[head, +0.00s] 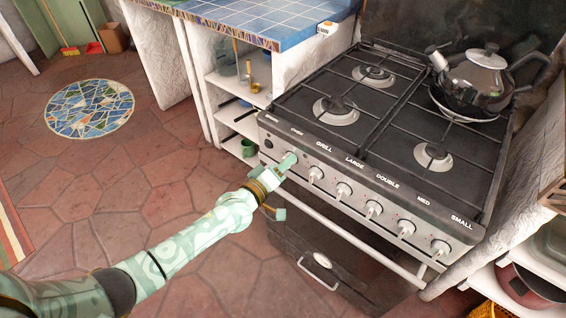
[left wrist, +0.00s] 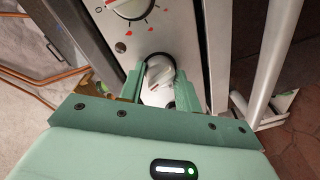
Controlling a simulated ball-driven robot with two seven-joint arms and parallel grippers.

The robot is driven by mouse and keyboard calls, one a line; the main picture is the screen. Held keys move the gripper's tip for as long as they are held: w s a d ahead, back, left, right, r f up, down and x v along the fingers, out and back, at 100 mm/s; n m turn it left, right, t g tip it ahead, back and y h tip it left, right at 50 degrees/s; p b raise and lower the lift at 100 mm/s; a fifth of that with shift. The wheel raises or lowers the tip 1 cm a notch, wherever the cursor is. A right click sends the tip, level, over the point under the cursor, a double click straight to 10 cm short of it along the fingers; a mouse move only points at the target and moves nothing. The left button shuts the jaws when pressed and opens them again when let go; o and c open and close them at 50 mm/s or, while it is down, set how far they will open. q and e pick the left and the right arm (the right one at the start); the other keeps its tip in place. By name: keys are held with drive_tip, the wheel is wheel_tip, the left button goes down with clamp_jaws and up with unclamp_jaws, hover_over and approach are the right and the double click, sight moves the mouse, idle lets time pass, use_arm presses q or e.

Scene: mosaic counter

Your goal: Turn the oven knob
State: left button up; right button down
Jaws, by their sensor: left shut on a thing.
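The stove's front panel carries a row of white knobs under printed labels. The oven knob (left wrist: 159,75) is in the left wrist view, between the two green fingers of my left gripper (left wrist: 160,88). The fingers are shut on it, one on each side. In the head view my left gripper (head: 281,168) reaches the left end of the panel, below the "OVEN" label, and hides most of that knob. The grill knob (head: 315,174) is just to its right. My right gripper is in neither view.
A kettle (head: 484,82) stands on the back right burner of the hob. A rail (head: 345,236) runs below the knobs, above the dark oven door. A blue tiled counter (head: 262,20) with open shelves is at the left. The tiled floor (head: 140,160) is mostly clear.

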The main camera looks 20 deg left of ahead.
use_arm(q)
drive_tip(key=m+p, duration=0.1)
drive_tip(key=m, duration=0.3)
drive_tip(key=shift+f, duration=0.2)
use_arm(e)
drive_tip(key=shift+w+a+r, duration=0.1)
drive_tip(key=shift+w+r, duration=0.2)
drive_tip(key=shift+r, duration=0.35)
use_arm(q)
drive_tip(key=shift+m, duration=0.4)
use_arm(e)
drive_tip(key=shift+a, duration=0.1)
use_arm(q)
drive_tip(key=o, duration=1)
drive_tip(key=p+v, duration=0.5)
drive_tip(key=v, duration=1.1)
drive_tip(key=shift+s+d+f+p, duration=0.1)
drive_tip(key=shift+s+d+p, duration=0.05)
drive_tip(key=shift+s+p, duration=0.15)
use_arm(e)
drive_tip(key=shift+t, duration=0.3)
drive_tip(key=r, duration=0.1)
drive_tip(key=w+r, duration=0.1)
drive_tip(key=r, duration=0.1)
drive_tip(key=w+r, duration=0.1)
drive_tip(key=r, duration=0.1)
